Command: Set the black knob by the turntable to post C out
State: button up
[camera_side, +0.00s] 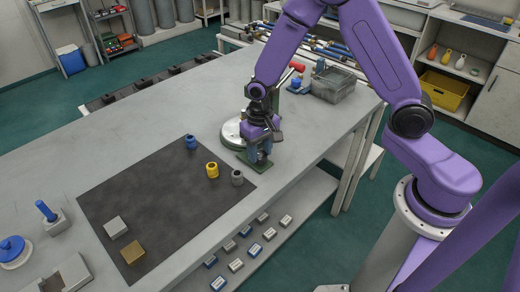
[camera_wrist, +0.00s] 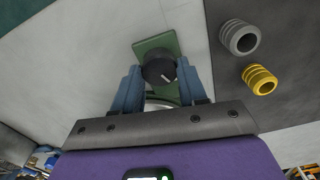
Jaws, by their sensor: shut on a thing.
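The black knob (camera_wrist: 153,64) sits on a green base plate (camera_wrist: 152,46) in the wrist view. A white mark on its top points to the lower right of that view. My gripper (camera_wrist: 159,70) is shut on the knob, with one blue-grey finger on each side. In the side view my gripper (camera_side: 259,150) is low over the green base (camera_side: 254,163), and the knob is mostly hidden there. The pale round turntable (camera_side: 231,135) stands just left of and behind it. I see no readable post letters.
A dark mat (camera_side: 150,200) holds a grey ring (camera_side: 237,178), a yellow ring (camera_side: 212,170), a blue ring (camera_side: 191,142) and two blocks. A grey bin (camera_side: 334,86) and a red-handled fitting (camera_side: 297,67) are behind my gripper. The table's front edge is close.

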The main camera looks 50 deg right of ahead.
aim_at(260, 155)
jog(key=n, duration=0.6)
jog(key=shift+n, duration=0.3)
jog(key=n, duration=0.6)
jog(key=shift+a, duration=0.1)
jog(key=shift+n, duration=0.3)
jog(key=o, duration=1.1)
jog(key=shift+c, duration=0.2)
notch_tip(260, 155, up, 18)
jog(key=shift+f, duration=0.25)
